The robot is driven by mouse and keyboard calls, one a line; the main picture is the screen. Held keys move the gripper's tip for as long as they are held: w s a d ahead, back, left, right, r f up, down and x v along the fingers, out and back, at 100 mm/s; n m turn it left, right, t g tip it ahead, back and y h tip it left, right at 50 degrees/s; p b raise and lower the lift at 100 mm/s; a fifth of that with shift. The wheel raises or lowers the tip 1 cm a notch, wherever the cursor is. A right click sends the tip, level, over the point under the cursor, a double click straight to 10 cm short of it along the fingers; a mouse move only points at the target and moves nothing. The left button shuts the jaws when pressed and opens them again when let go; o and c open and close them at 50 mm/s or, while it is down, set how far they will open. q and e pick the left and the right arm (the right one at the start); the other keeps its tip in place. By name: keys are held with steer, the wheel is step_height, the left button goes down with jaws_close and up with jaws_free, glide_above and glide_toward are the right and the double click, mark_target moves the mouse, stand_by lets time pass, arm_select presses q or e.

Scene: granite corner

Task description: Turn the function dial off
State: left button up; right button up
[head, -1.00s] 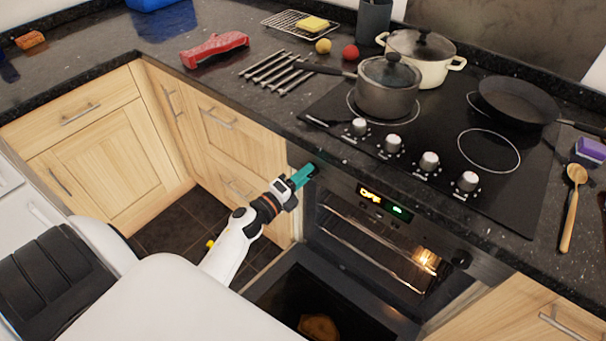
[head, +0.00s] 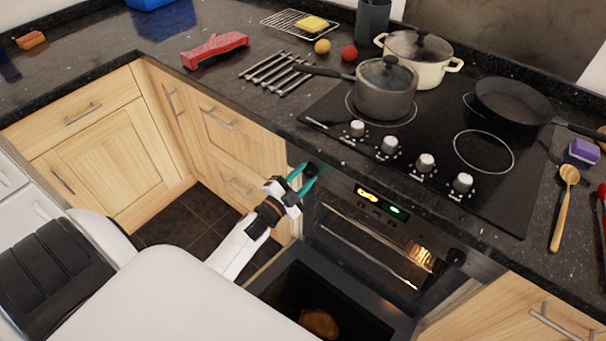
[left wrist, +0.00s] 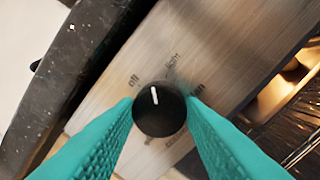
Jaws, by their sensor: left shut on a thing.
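The function dial (left wrist: 159,112) is a round black knob on the oven's brushed-metal panel. In the left wrist view its white mark points up and slightly left, between the words "off" and "light". My left gripper (left wrist: 160,101) has its teal fingers on either side of the dial, shut on it. In the head view the left gripper (head: 303,180) is at the left end of the oven panel, and the dark dial (head: 312,170) shows between its fingertips. My right gripper is not in view.
The oven door (head: 318,300) hangs open below, and the oven lamp (head: 424,257) glows. The worktop edge overhangs the panel. Pots and a pan stand on the hob (head: 440,150).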

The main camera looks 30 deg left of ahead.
arm_select(q)
steer(key=n+p, duration=0.1)
steer(key=n, duration=0.3)
steer(key=shift+n+y, duration=0.3)
steer(key=shift+n, duration=0.1)
steer(key=shift+n+p, duration=0.55)
steer(key=shift+n, duration=1.05)
steer(key=shift+d, duration=0.1)
steer(key=o, duration=1)
steer(key=s, duration=0.4)
steer(key=s+b, duration=0.1)
steer(key=s, duration=0.3)
steer(key=s+f, duration=0.1)
steer(key=s, duration=0.3)
steer(key=shift+a, duration=0.2)
steer(key=shift+s+f, duration=0.1)
